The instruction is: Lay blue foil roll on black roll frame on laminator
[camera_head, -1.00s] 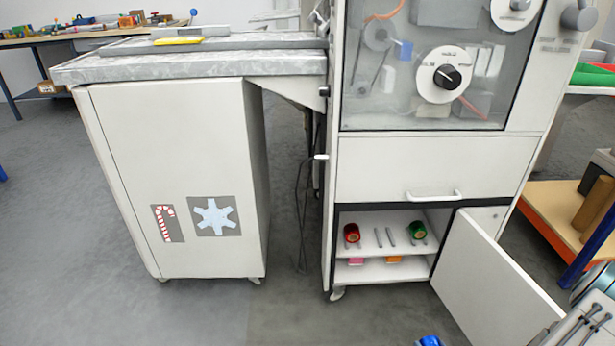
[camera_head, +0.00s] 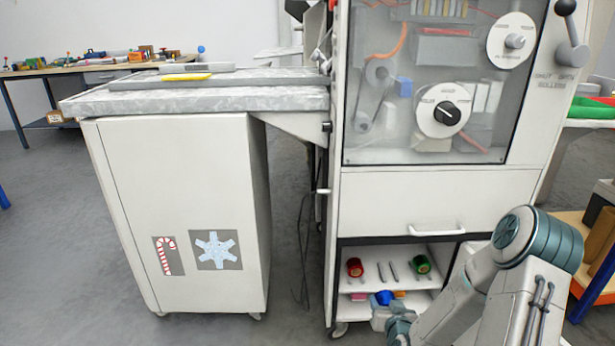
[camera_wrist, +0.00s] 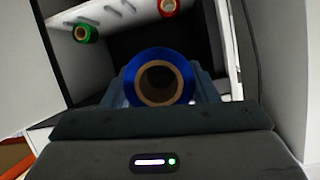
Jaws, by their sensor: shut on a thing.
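The blue foil roll (camera_wrist: 184,74) is between the fingers of my gripper (camera_wrist: 165,95) in the wrist view, its brown core end facing the camera. In the head view the blue roll (camera_head: 385,298) shows in front of the open lower cupboard, with my gripper (camera_head: 390,312) mostly behind my arm. The laminator (camera_head: 395,190) is the tall white machine. The black roll frame cannot be made out in these views.
In the cupboard, a red roll (camera_head: 354,267) and a green roll (camera_head: 421,264) sit on the upper shelf (camera_head: 408,280), with bare pegs between them. Pink and orange things lie below. A white side cabinet (camera_head: 180,220) stands left. The floor before it is clear.

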